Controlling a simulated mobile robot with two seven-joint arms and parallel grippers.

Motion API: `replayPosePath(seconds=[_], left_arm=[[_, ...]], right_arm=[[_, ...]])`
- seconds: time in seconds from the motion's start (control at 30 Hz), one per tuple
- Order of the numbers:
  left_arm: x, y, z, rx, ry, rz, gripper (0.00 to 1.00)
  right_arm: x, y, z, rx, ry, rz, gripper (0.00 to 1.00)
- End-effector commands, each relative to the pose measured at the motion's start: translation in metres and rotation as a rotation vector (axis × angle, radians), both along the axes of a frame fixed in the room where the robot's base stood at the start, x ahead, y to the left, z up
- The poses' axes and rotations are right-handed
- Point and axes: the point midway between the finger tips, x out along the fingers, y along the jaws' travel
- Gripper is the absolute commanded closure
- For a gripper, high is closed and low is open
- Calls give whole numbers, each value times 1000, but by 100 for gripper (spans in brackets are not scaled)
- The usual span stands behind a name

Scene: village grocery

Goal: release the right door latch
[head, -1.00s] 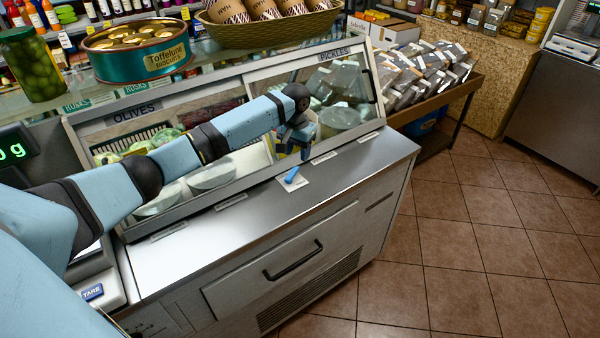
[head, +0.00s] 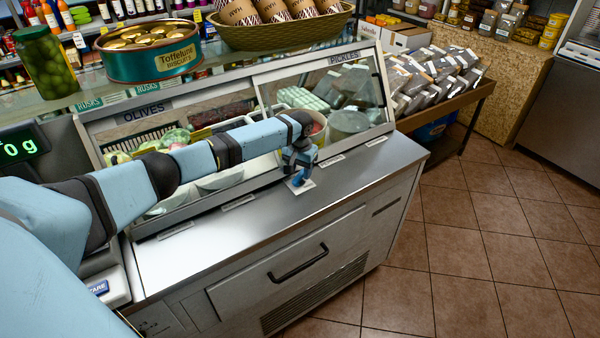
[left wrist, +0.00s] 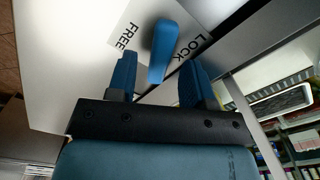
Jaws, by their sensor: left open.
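The blue latch lever (left wrist: 163,48) stands on a white plate (left wrist: 132,22) marked FREE and LOCK, on the counter ledge below the display case. In the left wrist view it lies between LOCK and FREE, nearer the LOCK lettering. My left gripper (left wrist: 160,82) is open, with one finger on each side of the lever's near end; I cannot tell whether they touch it. In the head view my left gripper (head: 299,176) is low over the plate and mostly hides the lever. The right glass door (head: 335,90), under the PICKLES label, looks closed. My right gripper is not in view.
The steel counter top (head: 215,245) is clear in front. A biscuit tin (head: 150,62), a jar of olives (head: 45,65) and a wicker basket (head: 285,34) stand on the glass shelf above. The tiled floor at the right is free.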

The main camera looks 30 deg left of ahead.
Motion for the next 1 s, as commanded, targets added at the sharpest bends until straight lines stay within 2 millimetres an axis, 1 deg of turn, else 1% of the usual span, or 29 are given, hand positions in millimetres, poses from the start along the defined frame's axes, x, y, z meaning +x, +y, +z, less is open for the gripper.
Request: replayPosePath(seconds=[0.03, 0.13, 0.4, 0.43, 0.47, 0.5, 0.57, 0.6, 0.63, 0.87, 1.0], left_arm=[[0, 0, -5, 0, 1, 0, 53], [0, 0, -10, 0, 1, 0, 53], [0, 0, -11, 0, 0, 0, 53], [0, 0, -11, 0, 0, 0, 55], [0, 0, -11, 0, 0, 0, 62], [0, 0, -11, 0, 0, 0, 72], [0, 0, -11, 0, 0, 0, 85], [0, 0, -11, 0, 0, 0, 95], [0, 0, -11, 0, 0, 0, 100], [0, -1, -10, 0, 0, -12, 100], [0, -3, -8, -1, 0, -58, 100]], right_arm=[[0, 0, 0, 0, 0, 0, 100], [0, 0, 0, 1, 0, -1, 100], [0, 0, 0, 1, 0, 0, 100], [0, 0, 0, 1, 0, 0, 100], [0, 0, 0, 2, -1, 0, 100], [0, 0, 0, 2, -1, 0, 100], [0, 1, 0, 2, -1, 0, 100], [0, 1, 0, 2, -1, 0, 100], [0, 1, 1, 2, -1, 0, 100], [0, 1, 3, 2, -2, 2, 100], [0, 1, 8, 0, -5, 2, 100]])
